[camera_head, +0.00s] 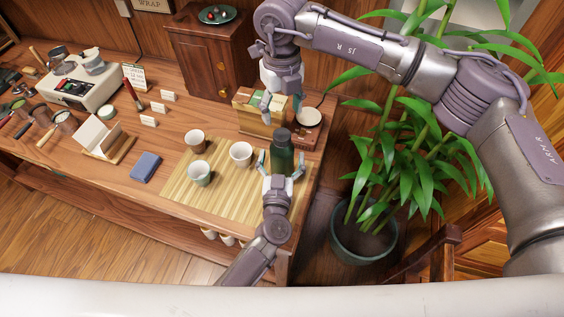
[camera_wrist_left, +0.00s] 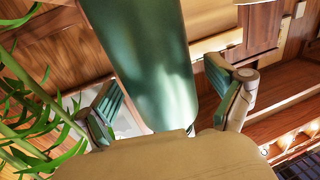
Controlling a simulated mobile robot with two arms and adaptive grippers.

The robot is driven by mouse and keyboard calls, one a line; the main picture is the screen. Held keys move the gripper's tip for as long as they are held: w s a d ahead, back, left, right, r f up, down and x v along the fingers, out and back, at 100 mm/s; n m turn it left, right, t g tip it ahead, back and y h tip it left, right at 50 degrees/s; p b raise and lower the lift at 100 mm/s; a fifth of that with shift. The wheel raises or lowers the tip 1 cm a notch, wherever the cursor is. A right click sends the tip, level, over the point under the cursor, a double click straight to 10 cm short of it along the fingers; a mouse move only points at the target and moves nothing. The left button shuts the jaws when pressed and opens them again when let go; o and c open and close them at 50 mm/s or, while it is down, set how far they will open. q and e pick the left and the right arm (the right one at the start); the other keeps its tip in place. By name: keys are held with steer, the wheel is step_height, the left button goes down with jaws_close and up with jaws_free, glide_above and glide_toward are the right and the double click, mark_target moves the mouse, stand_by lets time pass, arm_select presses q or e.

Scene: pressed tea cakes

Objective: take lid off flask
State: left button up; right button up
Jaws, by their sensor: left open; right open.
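A dark green flask (camera_head: 282,158) stands near the right end of the table, at the edge of a bamboo mat. Its darker lid (camera_head: 282,136) appears to be on top. My left gripper (camera_head: 281,165) is open with its fingers on either side of the flask. In the left wrist view the green flask body (camera_wrist_left: 150,60) fills the space between the spread fingers, with gaps on both sides; its top is out of that view. My right gripper (camera_head: 282,105) points down, open and empty, behind and above the flask in the picture, over a wooden box.
Three cups, one of them white (camera_head: 241,154), stand on the bamboo mat (camera_head: 225,190) left of the flask. The wooden box (camera_head: 258,118) and a round scale-like device (camera_head: 308,117) sit behind it. A leafy potted plant (camera_head: 400,160) is beyond the table's right edge.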

mark_target(282, 134)
arm_select(q)
steer(key=shift+c, duration=0.3)
jaws_close()
arm_select(e)
steer(key=m, duration=1.6)
steer(key=shift+m, duration=0.4)
steer(key=m, duration=0.5)
steer(key=shift+f+m, duration=0.15)
steer(key=shift+m, duration=0.15)
steer(key=shift+f, duration=3.85)
